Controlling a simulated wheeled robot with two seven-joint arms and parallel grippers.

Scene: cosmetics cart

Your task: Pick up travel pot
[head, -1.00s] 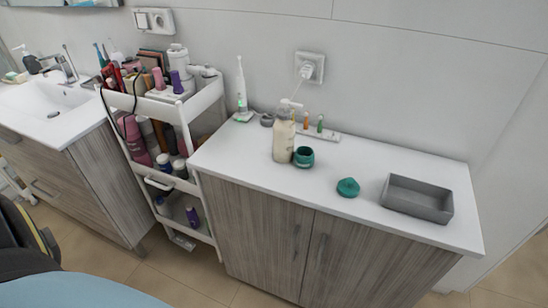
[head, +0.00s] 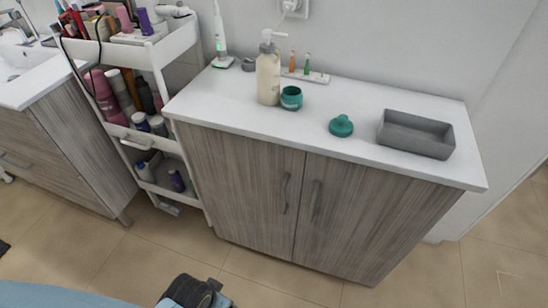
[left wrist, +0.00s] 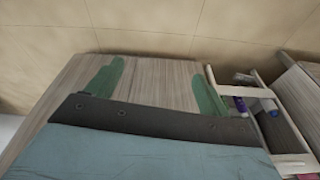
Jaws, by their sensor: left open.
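The travel pot appears to be the small open teal jar (head: 291,97) on the white countertop, just right of the cream pump bottle (head: 268,75). A round teal lid with a knob (head: 341,126) lies apart from it, to the right. In the left wrist view my left gripper (left wrist: 158,70) shows two green fingers spread wide with nothing between them. The wood-grain cabinet front and floor are behind the fingers; the jar is not in that view. In the head view a dark part of my arm shows at the bottom edge, well below the countertop. My right gripper is not seen.
A grey rectangular tray (head: 416,136) sits at the right of the counter. An electric toothbrush (head: 220,42) and a small holder with coloured brush heads (head: 305,75) stand behind. A loaded white cart (head: 165,50) stands left of the cabinet. The counter's front middle is clear.

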